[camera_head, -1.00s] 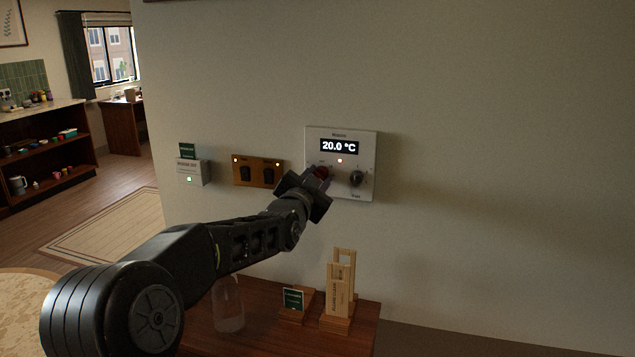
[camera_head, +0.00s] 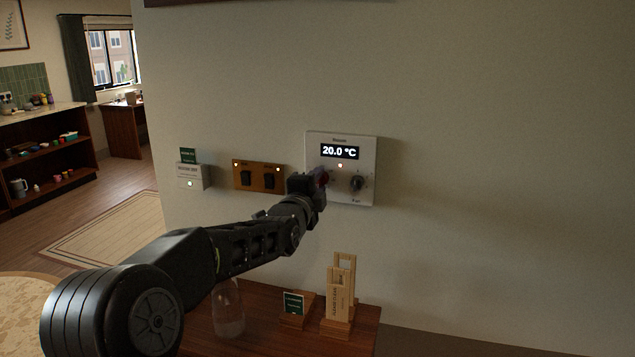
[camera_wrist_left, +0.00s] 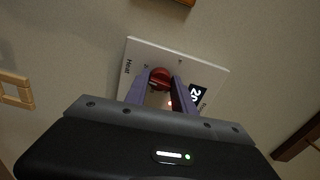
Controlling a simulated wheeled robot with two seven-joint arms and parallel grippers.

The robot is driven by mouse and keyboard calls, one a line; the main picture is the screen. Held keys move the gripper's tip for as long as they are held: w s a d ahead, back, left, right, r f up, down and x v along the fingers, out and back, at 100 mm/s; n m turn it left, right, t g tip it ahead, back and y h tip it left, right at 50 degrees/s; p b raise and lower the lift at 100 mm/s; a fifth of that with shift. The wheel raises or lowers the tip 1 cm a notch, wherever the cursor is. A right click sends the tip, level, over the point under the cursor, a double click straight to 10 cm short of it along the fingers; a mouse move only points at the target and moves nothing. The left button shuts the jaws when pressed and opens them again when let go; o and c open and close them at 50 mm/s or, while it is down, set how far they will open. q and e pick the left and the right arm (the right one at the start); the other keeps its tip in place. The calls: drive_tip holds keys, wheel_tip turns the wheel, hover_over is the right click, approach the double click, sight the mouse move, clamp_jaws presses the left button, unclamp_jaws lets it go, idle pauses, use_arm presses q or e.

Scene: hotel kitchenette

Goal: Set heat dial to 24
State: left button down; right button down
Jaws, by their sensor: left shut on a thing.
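The white thermostat panel (camera_head: 355,143) is on the wall, and its display (camera_head: 340,151) reads 20.0 °C. My left gripper (camera_head: 322,180) is at the panel's lower left, over the heat dial, which it mostly hides in the head view. In the left wrist view the red heat dial (camera_wrist_left: 160,76) sits between the two purple fingers of my left gripper (camera_wrist_left: 161,84), which is shut on it. The panel (camera_wrist_left: 150,50) looks tilted in that view. A dark second dial (camera_head: 357,184) is on the panel's lower right. My right gripper is not in view.
A brass plate with two dark switches (camera_head: 258,177) and a white card box (camera_head: 190,176) are on the wall to the left.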

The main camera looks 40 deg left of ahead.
use_arm(q)
drive_tip(key=shift+m, duration=1.4)
drive_tip(key=shift+f, duration=0.1)
drive_tip(key=c, duration=1.1)
unclamp_jaws()
drive_tip(key=v, duration=0.7)
drive_tip(key=shift+s+d, duration=0.1)
drive_tip(key=shift+s, duration=0.3)
